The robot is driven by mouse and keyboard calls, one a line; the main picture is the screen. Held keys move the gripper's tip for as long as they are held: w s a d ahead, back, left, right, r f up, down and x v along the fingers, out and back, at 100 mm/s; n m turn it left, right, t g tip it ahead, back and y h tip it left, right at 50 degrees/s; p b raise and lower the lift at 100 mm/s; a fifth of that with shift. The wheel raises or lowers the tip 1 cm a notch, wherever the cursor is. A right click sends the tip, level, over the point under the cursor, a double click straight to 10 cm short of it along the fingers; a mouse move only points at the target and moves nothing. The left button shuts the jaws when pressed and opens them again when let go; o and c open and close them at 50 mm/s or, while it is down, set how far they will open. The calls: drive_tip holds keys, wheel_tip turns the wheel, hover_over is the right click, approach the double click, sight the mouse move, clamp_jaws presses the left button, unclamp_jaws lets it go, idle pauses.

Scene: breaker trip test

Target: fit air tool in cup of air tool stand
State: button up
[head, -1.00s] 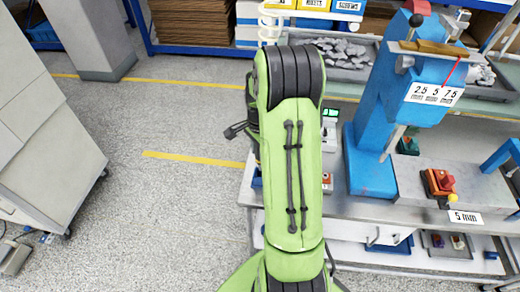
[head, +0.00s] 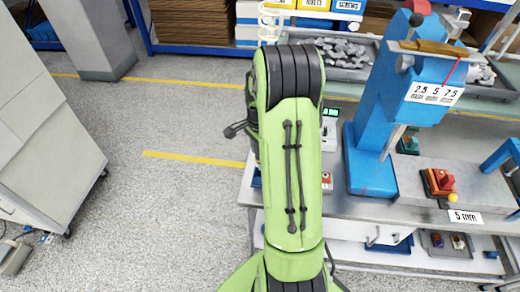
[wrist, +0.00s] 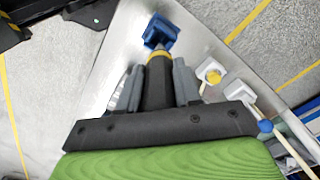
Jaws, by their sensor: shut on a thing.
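In the wrist view my gripper (wrist: 158,68) is shut on the air tool (wrist: 158,88), a dark cylinder with a yellow band near its far end. The tool's tip points at a blue holder (wrist: 160,31) on the grey bench top, which looks like the cup of the air tool stand. Tip and holder overlap in the picture. I cannot tell whether the tip is inside the cup, touching it or above it. In the head view my green arm hides the gripper, the tool and the stand.
White fittings (wrist: 210,72) stand right of the tool in the wrist view. In the head view a blue press (head: 372,140) stands on the bench, with a red block (head: 438,181) at its right. A grey cabinet (head: 45,120) stands left. The floor between is clear.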

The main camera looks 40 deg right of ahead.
drive_tip(key=shift+f, duration=0.2)
idle(0.5)
drive_tip(key=shift+f+b, duration=0.35)
drive_tip(key=shift+b, duration=0.15)
drive_tip(key=shift+f+b, duration=2)
drive_tip(key=shift+f, duration=0.5)
drive_tip(key=o, duration=1.1)
wheel_tip(320, 180, up, 16)
drive_tip(key=shift+f+p, duration=0.1)
drive_tip(key=shift+p, duration=1.05)
